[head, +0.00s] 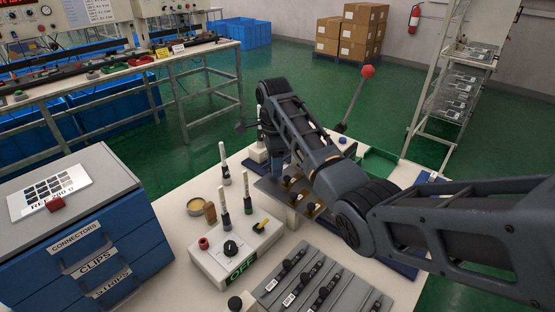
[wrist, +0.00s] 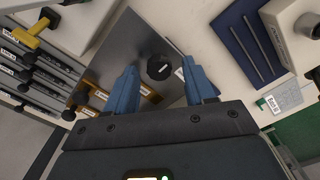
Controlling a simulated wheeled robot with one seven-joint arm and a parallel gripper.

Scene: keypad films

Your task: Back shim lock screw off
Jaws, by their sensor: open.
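In the wrist view, a round black knob screw (wrist: 160,67) stands on a grey metal plate (wrist: 112,62). My gripper (wrist: 160,76) is open, with one blue finger on each side of the knob's picture position. I cannot tell whether the fingertips are down at its height; no contact shows. Orange labelled shim pieces (wrist: 151,97) show partly behind the fingers, with smaller black knobs (wrist: 81,98) at the left. In the head view the metal plate (head: 265,188) lies under my arm, with dark knobs (head: 287,180) on it; my arm hides much of the fixture.
A control box (head: 225,262) with a green OFF display and a grey rack of labelled black-knobbed strips (head: 318,284) stand in front. Upright pen-like tools (head: 225,165) stand left of the plate. A red-balled lever (head: 367,72) rises behind. A blue drawer cabinet (head: 85,235) is at left.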

